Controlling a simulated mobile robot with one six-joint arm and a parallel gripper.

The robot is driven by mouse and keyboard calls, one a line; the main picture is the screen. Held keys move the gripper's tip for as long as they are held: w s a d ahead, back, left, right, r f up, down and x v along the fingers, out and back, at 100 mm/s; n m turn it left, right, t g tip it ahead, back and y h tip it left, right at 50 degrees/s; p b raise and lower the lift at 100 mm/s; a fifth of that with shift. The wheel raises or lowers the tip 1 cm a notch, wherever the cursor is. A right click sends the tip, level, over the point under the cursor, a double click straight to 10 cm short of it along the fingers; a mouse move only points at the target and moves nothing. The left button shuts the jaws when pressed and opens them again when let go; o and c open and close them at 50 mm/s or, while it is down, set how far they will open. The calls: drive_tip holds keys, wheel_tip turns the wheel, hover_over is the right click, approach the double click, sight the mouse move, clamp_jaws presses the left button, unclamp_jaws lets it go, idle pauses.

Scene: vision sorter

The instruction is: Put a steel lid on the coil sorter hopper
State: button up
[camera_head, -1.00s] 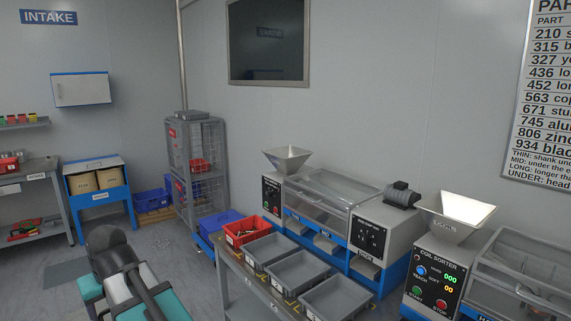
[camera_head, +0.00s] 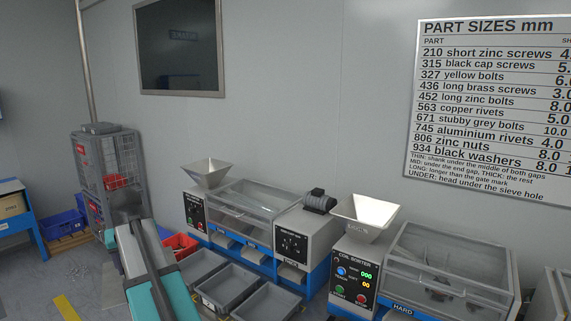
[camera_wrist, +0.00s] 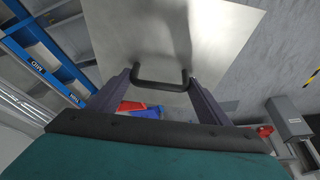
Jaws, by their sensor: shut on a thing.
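The coil sorter (camera_head: 355,271) stands at the right of centre in the head view, with its open-topped steel hopper (camera_head: 362,217) above the panel. No lid lies on that hopper. In the wrist view my gripper (camera_wrist: 160,80) is shut on the black handle (camera_wrist: 160,85) of a flat steel lid (camera_wrist: 225,40). The lid is a plain grey sheet and runs out of the top of the picture. In the head view my arm is at the lower left, well left of the coil sorter; the lid and fingertips cannot be made out there.
A second machine with its own hopper (camera_head: 208,174) stands left of the coil sorter. Grey trays (camera_head: 228,287) and a red bin (camera_head: 180,246) are in front of it. A wire cage (camera_head: 112,165) stands at the left. A part sizes board (camera_head: 490,110) hangs on the wall.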

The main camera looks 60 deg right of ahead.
drive_tip(key=s+d+r+m+g+h+p, duration=0.1)
drive_tip(key=s+d+r+m+p, duration=0.2)
drive_tip(key=s+d, duration=0.6)
drive_tip(key=s+d+r+m+p, duration=0.2)
drive_tip(key=s+d+r, duration=0.25)
drive_tip(key=d, duration=0.95)
drive_tip(key=s+d+r+m+g+h+p, duration=0.1)
drive_tip(key=s+d+r+m+p, duration=0.2)
drive_tip(key=s+d, duration=0.65)
drive_tip(key=s+d+r+m+p, duration=0.1)
drive_tip(key=s+d+r+p, duration=0.1)
drive_tip(key=s+d, duration=0.4)
drive_tip(key=s+d+r+m+g+p, duration=0.1)
drive_tip(key=s+d+r, duration=0.3)
drive_tip(key=s, duration=1.1)
drive_tip(key=s+d+r+m+g+p, duration=0.1)
drive_tip(key=s+d+r+m+p, duration=0.2)
drive_tip(key=s+d, duration=0.5)
drive_tip(key=s, duration=0.3)
drive_tip(key=shift+s+d, duration=0.2)
drive_tip(key=shift+d, duration=0.05)
drive_tip(key=shift+f, duration=0.1)
wheel_tip(320, 180, down, 8)
drive_tip(key=b, duration=0.1)
drive_tip(key=shift+w+a+f, duration=0.1)
